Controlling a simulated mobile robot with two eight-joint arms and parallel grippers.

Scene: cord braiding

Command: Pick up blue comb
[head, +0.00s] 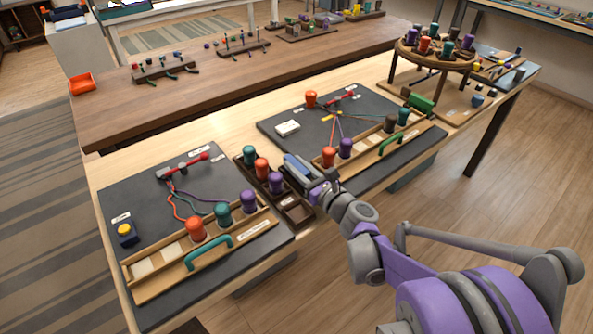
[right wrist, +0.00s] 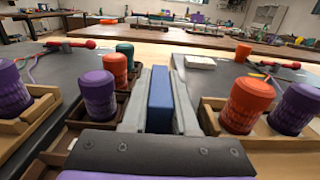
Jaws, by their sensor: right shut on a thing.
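The blue comb (right wrist: 160,98) is a flat blue piece between the two grey fingers of my right gripper (right wrist: 159,112) in the right wrist view. In the head view the blue comb (head: 297,164) shows at the tip of my right gripper (head: 301,172), above the narrow dark wooden tray (head: 293,208) between the two work mats. My right gripper is shut on the comb. Part of the comb is hidden by the fingers, and its teeth cannot be made out. My left gripper is not in view.
The tray holds teal, orange and purple bobbins. The left dark mat (head: 136,190) and right dark mat (head: 362,105) carry cords, clamps and wooden bobbin racks. A round braiding stand (head: 437,57) is at the back right. Bobbins stand close on both sides of my gripper.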

